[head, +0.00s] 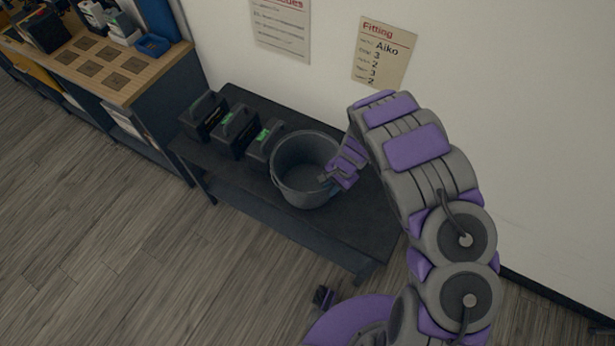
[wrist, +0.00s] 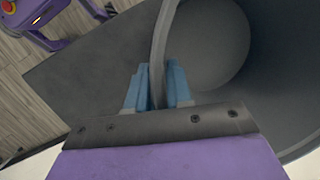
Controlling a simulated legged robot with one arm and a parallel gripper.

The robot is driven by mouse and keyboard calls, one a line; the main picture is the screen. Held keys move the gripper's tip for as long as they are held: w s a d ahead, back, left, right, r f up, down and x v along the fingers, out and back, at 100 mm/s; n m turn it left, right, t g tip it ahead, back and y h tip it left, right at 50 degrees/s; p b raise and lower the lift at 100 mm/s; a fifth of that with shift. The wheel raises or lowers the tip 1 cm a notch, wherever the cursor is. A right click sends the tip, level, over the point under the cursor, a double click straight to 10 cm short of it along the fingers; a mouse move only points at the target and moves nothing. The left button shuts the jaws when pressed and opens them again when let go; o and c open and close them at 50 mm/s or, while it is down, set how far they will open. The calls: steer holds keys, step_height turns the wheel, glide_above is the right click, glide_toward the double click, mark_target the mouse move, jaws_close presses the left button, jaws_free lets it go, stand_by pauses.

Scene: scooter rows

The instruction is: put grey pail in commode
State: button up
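The grey pail (head: 303,172) is upright at the right part of a low dark bench (head: 347,237) in the head view. My gripper (head: 330,178) is at the pail's right rim. In the wrist view, the blue fingertips (wrist: 158,85) lie on both sides of the pail's wall (wrist: 215,45), close against it, one inside and one outside. The gripper looks shut on the rim. I cannot tell whether the pail's base touches the bench. I cannot identify a commode with certainty in either view.
Several dark boxes with green labels (head: 236,131) stand left of the pail on the bench. A wood-topped workbench (head: 100,65) with bins is at upper left. A wall with paper signs (head: 384,50) is behind. The plank floor (head: 110,240) in front is open.

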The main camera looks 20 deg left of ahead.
steer(key=shift+c, duration=1.4)
steer(key=shift+a, duration=0.1)
jaws_close()
steer(key=shift+a+f, duration=0.1)
steer(key=shift+a, duration=0.05)
